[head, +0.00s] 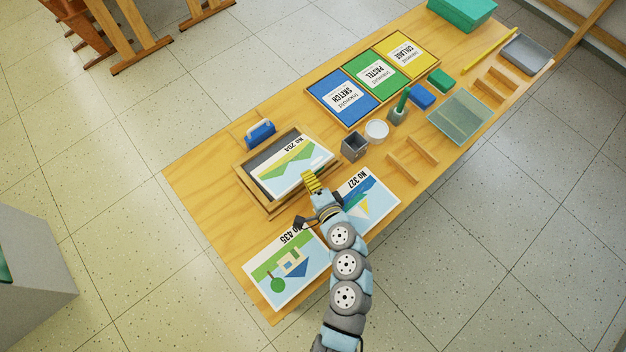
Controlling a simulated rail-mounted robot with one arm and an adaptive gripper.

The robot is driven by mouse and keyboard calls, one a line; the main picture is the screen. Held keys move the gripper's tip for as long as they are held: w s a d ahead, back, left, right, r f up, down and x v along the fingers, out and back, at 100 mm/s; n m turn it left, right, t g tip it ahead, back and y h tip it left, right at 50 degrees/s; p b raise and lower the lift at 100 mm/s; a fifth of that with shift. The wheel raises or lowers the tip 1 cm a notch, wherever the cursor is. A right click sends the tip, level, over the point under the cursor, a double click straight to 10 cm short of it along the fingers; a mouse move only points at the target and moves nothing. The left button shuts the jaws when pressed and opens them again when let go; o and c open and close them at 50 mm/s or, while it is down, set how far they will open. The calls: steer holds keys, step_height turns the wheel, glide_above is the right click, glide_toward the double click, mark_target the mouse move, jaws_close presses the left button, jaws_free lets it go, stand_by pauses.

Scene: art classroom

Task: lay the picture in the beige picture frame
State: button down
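The beige picture frame (250,186) lies on the table's left part, with a dark inside showing along its upper left. The picture marked No 204 (290,169), with green and yellow hills, is over the frame's opening. It sits off toward the right, and its right corner comes close to or over the rim. I cannot tell whether it rests in the frame or is just above it. My gripper (312,183) is at the picture's lower right edge, with yellow ridged parts at its tip. Whether its fingers are closed on the picture's edge is not clear.
Picture No 327 (375,196) lies partly under my arm, and picture No 435 (285,269) lies at the front left. A blue-handled object (260,134) stands behind the frame. A grey holder (354,145) and white round container (377,130) stand to the right. Labelled trays (377,74) lie behind.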

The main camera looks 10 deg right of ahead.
mark_target(296, 168)
steer(key=shift+w+a+f+p, duration=0.15)
steer(key=shift+w+a, duration=0.15)
steer(key=shift+w, duration=0.2)
steer(key=shift+w+a+r+p, duration=0.1)
steer(key=shift+w+a, duration=0.15)
steer(key=shift+w, duration=0.2)
steer(key=shift+w+a+f+p, duration=0.15)
steer(key=shift+w+a, duration=0.15)
steer(key=shift+w, duration=0.2)
steer(key=shift+w+a+f, duration=0.2)
steer(key=shift+w+a, duration=0.3)
steer(key=shift+w, duration=0.35)
steer(key=shift+w+a+f, duration=0.1)
steer(key=shift+w+f, duration=0.05)
steer(key=shift+f, duration=0.15)
steer(key=shift+f+b, duration=0.85)
steer(key=shift+b, duration=0.1)
steer(key=shift+s, duration=0.3)
steer(key=shift+b, duration=0.55)
stand_by(0.5)
steer(key=c, duration=1.2)
jaws_free()
